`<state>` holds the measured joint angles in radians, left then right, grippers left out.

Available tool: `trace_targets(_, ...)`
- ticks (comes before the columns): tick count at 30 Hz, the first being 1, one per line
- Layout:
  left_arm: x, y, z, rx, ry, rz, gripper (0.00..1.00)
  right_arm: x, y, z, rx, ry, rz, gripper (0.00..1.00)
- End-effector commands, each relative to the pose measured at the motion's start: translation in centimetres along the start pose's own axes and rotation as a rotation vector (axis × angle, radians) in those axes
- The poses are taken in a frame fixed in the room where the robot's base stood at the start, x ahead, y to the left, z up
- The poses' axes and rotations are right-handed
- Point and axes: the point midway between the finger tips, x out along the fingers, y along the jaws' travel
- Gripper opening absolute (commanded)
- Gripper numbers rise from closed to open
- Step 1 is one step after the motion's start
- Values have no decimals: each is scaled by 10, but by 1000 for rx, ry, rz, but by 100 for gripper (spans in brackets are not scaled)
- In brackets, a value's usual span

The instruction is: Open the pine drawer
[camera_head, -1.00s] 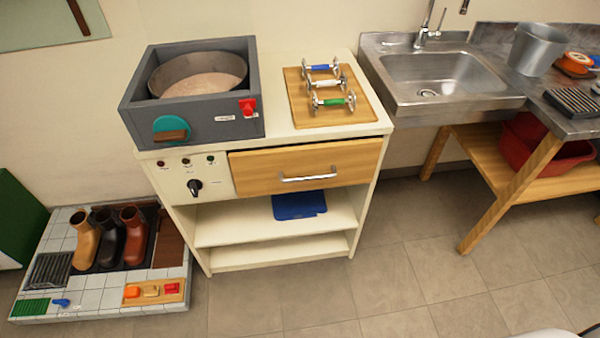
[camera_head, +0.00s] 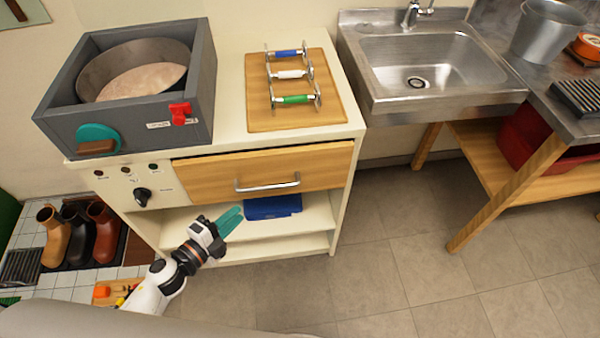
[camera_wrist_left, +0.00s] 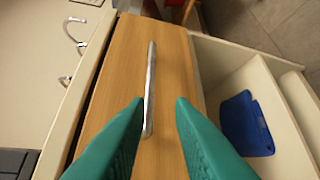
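The pine drawer (camera_head: 262,172) is in the cream cabinet in the head view, its front flush or nearly so with a dark gap along its top edge. Its silver bar handle (camera_head: 268,186) runs across the front. My left gripper (camera_head: 232,221) is in front of the cabinet, below and left of the handle, with teal fingers. In the left wrist view the fingers (camera_wrist_left: 158,108) are apart and empty. There the drawer front (camera_wrist_left: 120,75) fills the middle, and the handle (camera_wrist_left: 150,85) lies ahead, nearer the left finger, its near end beside that fingertip. My right gripper is not in view.
A grey box with a round pan (camera_head: 140,80) and a wooden board with coloured-grip handles (camera_head: 292,95) stand on the cabinet top. A blue item (camera_head: 272,207) lies on the shelf below the drawer. A sink (camera_head: 430,70) stands to the right. The floor in front is clear.

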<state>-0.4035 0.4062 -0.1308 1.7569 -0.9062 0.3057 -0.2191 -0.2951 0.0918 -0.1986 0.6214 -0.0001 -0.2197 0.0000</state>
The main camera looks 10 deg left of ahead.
Motion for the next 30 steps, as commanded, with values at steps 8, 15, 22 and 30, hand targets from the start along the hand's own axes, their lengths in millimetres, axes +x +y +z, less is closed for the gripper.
trace_targets(8, 22, 14, 7, 45, -29, 19, 22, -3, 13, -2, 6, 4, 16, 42)
trace_targets(15, 71, 14, 8, 44, -27, 19, 22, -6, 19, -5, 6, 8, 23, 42)
trace_targets(22, 107, 13, 10, 42, -27, 17, 22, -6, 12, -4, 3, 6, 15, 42)
trace_targets(30, 121, 13, 10, 43, -27, 16, 22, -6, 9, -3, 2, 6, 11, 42)
